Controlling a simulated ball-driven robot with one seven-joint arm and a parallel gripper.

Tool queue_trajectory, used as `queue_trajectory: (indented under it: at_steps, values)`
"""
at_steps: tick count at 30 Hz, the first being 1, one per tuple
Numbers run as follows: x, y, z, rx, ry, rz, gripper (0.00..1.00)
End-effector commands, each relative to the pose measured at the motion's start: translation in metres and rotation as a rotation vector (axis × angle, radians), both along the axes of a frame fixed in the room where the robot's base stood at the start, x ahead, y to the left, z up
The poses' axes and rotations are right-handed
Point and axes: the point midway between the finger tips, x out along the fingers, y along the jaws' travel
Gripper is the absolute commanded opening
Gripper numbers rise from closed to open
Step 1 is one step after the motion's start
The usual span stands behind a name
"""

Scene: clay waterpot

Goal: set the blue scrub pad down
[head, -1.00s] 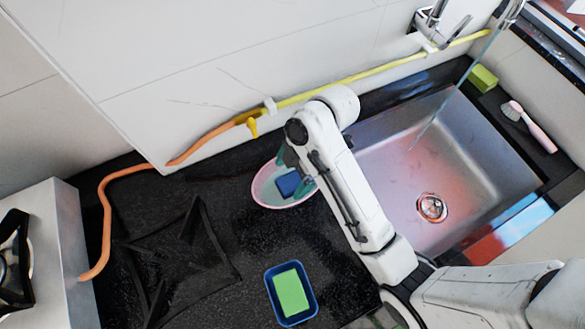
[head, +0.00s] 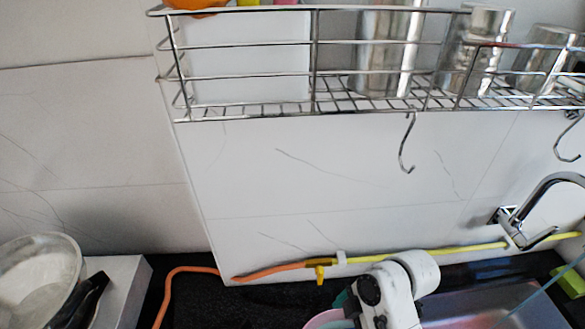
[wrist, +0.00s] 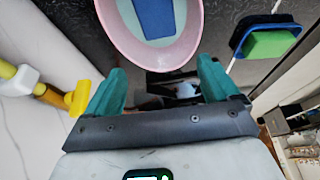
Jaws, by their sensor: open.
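The blue scrub pad (wrist: 154,17) lies inside a pink bowl (wrist: 188,42) in the wrist view, cut off by the top edge. My gripper (wrist: 162,66) is open, its two teal fingers spread wide apart at the near side of the bowl. Nothing is held between them, and the pad is apart from both fingers. In the head view only a piece of the bowl's rim (head: 322,319) shows at the bottom edge, beside my arm. The pad is out of that view.
A blue tray (wrist: 238,48) with a green sponge (wrist: 268,45) sits near the bowl. An orange and yellow hose (head: 425,254) with a yellow valve (wrist: 78,98) runs along the wall. A wire rack (head: 240,118) hangs above. The faucet (head: 515,222) is at right.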

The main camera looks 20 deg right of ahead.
Motion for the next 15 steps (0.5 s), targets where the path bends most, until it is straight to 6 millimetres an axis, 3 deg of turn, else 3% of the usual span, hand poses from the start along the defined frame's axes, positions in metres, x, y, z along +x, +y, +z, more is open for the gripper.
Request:
queue_trajectory:
  at_steps: [4,7,15]
  values:
    - [-0.003,-0.002,0.0,-0.006,0.004,-0.045,0.88]
    - [-0.011,-0.006,0.0,-0.022,0.015,-0.179,0.88]
    - [-0.041,-0.034,0.012,-0.043,0.012,-0.824,0.88]
